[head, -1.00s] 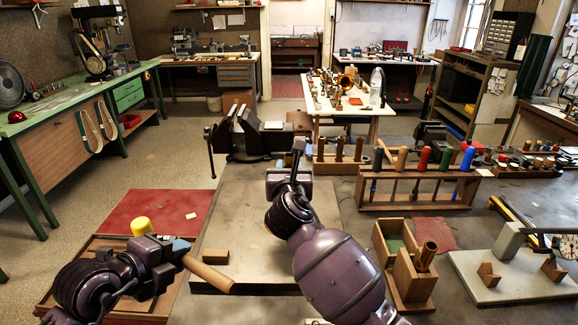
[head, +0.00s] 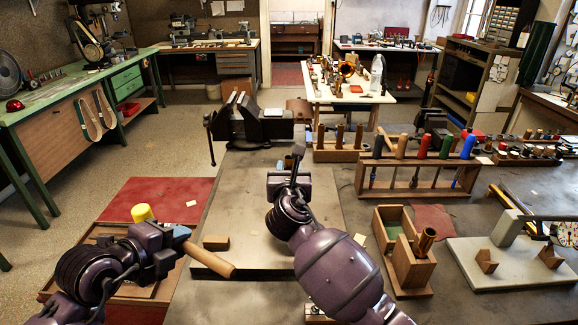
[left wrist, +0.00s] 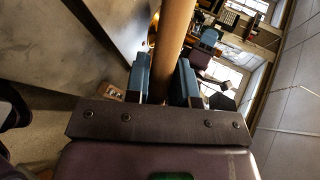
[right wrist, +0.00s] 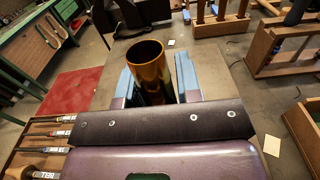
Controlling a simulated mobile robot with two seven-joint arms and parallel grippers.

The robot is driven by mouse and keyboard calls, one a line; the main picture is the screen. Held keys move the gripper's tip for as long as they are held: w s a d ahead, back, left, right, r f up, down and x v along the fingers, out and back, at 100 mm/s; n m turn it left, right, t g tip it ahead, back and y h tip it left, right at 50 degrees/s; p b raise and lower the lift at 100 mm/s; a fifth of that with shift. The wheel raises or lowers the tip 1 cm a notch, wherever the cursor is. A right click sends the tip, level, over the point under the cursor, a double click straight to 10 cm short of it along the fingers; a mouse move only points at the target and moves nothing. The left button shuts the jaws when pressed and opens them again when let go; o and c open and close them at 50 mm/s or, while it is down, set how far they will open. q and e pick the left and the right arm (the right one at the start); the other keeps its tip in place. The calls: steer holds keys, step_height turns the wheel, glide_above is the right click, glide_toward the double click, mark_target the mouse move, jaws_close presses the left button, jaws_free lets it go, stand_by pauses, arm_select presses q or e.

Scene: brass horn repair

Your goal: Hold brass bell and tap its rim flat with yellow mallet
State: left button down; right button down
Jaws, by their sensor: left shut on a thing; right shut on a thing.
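The mallet has a yellow head (head: 142,212) and a wooden handle (head: 215,262). My left gripper (head: 181,236) is shut on the handle, over the left edge of the grey board. The handle also shows between the blue finger pads in the left wrist view (left wrist: 174,45). My right gripper (head: 290,172) is shut on the brass bell, a tube-like piece with its open round end towards the camera in the right wrist view (right wrist: 147,62). In the head view my right gripper and arm largely hide the bell. Mallet and bell are well apart.
A grey board (head: 240,200) with a small wooden block (head: 215,243) lies below the grippers. A dark vise (head: 255,122) stands behind it. To the right are a rack of coloured handles (head: 420,170), a wooden box (head: 390,225) and a brass tube (head: 425,241) in a block.

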steer(key=shift+f, duration=2.35)
steer(key=c, duration=0.9)
jaws_free()
steer(key=c, duration=0.8)
